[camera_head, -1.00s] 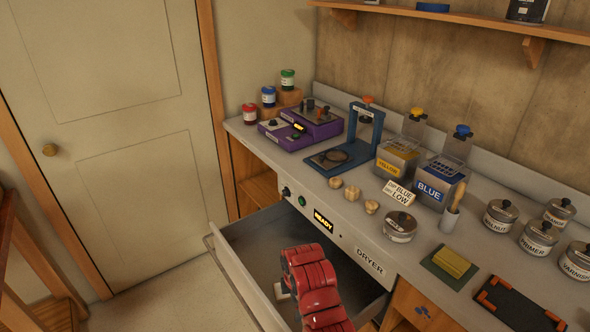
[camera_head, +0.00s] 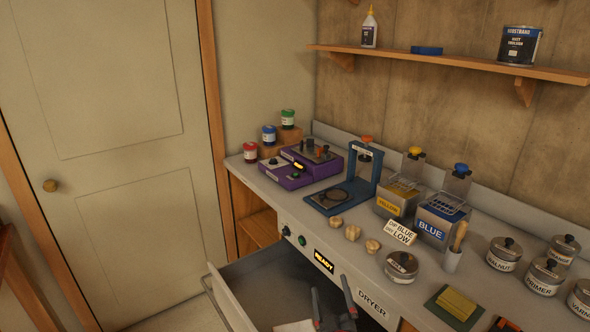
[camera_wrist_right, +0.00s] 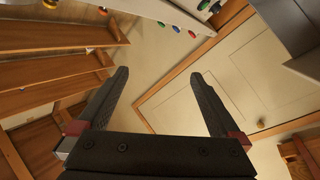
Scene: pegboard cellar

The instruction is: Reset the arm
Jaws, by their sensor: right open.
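My right gripper (camera_head: 331,286) shows at the bottom of the head view, over the open dryer drawer (camera_head: 222,297). Its two dark fingers are spread and nothing is between them. In the right wrist view the same fingers (camera_wrist_right: 160,73) stand wide apart and empty, with the door and floor beyond. My left gripper is in neither view.
The bench holds a purple device (camera_head: 300,170), a blue press (camera_head: 364,172), yellow (camera_head: 396,201) and blue (camera_head: 435,225) tanks, knobs and several tins. A closed door (camera_head: 110,130) stands left.

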